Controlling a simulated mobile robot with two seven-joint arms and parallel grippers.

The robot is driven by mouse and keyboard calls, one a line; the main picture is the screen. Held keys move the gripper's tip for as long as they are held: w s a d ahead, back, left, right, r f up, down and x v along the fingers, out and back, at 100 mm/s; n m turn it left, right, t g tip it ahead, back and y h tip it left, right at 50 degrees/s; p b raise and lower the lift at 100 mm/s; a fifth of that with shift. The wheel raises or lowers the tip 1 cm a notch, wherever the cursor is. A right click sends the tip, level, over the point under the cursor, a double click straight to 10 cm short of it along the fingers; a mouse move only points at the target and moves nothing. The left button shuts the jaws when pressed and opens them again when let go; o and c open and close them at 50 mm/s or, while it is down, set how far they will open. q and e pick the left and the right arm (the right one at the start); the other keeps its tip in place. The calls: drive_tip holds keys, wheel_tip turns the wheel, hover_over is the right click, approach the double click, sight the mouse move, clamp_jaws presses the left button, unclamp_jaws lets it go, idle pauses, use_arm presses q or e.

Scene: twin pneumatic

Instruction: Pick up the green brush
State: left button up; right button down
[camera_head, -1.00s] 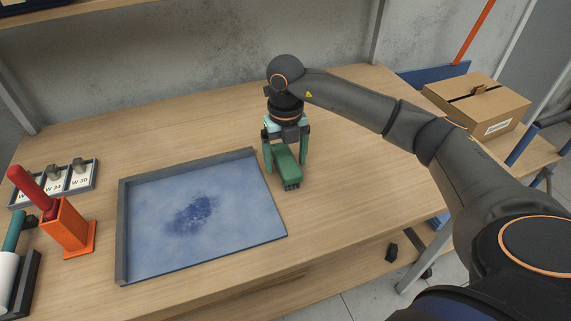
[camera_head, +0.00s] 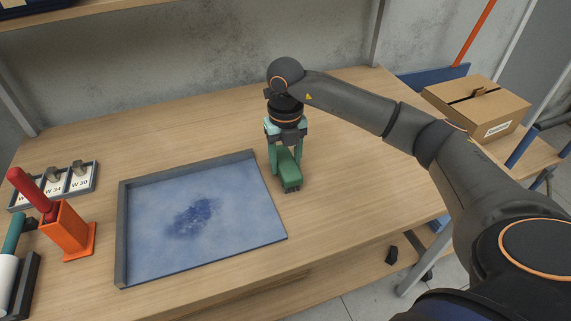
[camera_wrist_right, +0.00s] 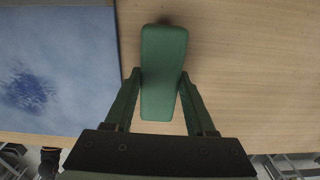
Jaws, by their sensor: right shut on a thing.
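The green brush (camera_head: 289,174) is on the wooden table, just right of the blue tray, in the head view. It also shows in the right wrist view (camera_wrist_right: 163,60) as a long green block. My right gripper (camera_head: 287,162) points down over the brush and is shut on it, one green finger on each side. In the wrist view its fingers (camera_wrist_right: 160,86) touch both sides of the block. I cannot tell whether the brush is clear of the table. My left gripper is not in view.
A shallow tray (camera_head: 122,235) with a blue floor and a dark smudge lies left of the brush. An orange holder (camera_head: 66,235) with a red-handled tool and a rack of labelled weights (camera_head: 92,176) stand further left. A cardboard box (camera_head: 478,105) is at the right. The table behind the tray is clear.

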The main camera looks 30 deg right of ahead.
drive_tip(key=shift+r, duration=0.1)
drive_tip(key=shift+r, duration=0.25)
wheel_tip(320, 180, up, 2)
drive_tip(key=shift+r, duration=0.1)
drive_tip(key=a+r, duration=1)
drive_tip(key=a, duration=0.4)
drive_tip(key=shift+s, duration=0.4)
drive_tip(key=c, duration=0.8)
unclamp_jaws()
drive_tip(key=c, duration=0.6)
